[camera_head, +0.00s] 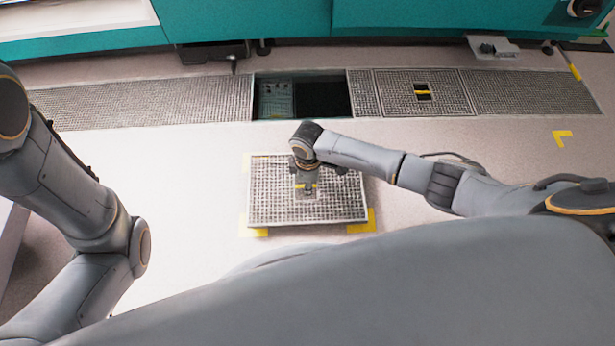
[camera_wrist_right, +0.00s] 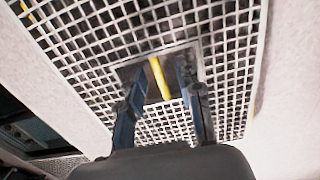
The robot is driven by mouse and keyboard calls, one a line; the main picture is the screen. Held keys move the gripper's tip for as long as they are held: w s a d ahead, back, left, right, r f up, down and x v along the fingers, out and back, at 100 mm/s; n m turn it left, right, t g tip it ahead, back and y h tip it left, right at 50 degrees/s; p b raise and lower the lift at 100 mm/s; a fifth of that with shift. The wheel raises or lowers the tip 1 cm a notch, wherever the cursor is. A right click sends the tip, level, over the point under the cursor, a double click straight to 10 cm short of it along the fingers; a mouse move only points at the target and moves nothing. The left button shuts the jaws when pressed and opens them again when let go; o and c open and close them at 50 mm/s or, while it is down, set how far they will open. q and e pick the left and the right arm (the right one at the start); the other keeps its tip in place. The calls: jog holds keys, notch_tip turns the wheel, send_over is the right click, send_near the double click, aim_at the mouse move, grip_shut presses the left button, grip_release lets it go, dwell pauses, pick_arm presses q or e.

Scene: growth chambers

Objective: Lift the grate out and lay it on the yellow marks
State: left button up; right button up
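The metal grate (camera_head: 265,205) lies on the pale floor within the yellow corner marks (camera_head: 362,221), in front of the floor channel. It looks flat; a small gap beneath it cannot be ruled out. My right gripper (camera_head: 306,190) is over its middle, pointing down. In the right wrist view, the grate (camera_wrist_right: 85,50) has a dark recess with a yellow bar (camera_wrist_right: 159,78). The two fingers (camera_wrist_right: 158,85) stand apart on either side of that bar, with visible room between them and it. My left arm shows at the left, but its gripper is out of view.
The open channel hole (camera_head: 325,98) lies behind the grate. Another grate with a yellow bar (camera_head: 423,92) sits in the channel to its right. A separate yellow mark (camera_head: 562,136) is on the right floor. Teal cabinets (camera_head: 250,20) line the back. The floor left of the grate is clear.

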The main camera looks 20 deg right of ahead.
notch_tip(320, 180, up, 12)
dwell(0.4)
